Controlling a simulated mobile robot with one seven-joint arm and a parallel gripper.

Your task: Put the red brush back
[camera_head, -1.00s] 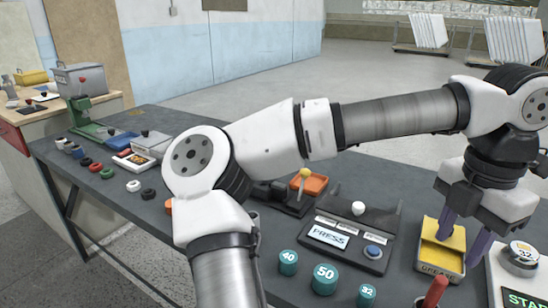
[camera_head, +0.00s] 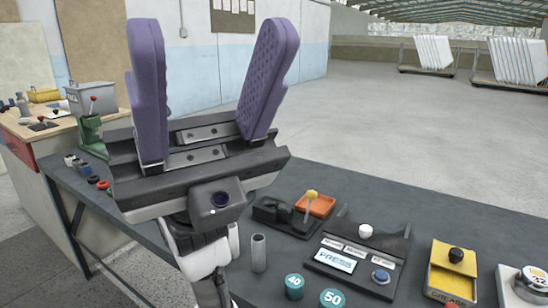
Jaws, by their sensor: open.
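I cannot make out the red brush in this view. My gripper (camera_head: 212,40) fills the upper left of the view, raised above the bench with its two purple padded fingers pointing up. The fingers are wide apart with nothing between them. The yellow grease box (camera_head: 451,287) stands at the right of the bench with a black knob on top, well apart from my gripper. An upright grey tube (camera_head: 259,253) stands on the bench just right of my arm. My gripper and arm hide part of the bench's left side.
The dark bench (camera_head: 395,208) also bears a press panel (camera_head: 334,260), an orange tray (camera_head: 320,206), teal weights marked 40 (camera_head: 294,286) and 50 (camera_head: 333,298), and a device (camera_head: 525,285) at the right edge. Small coloured rings lie at left. Open floor lies beyond.

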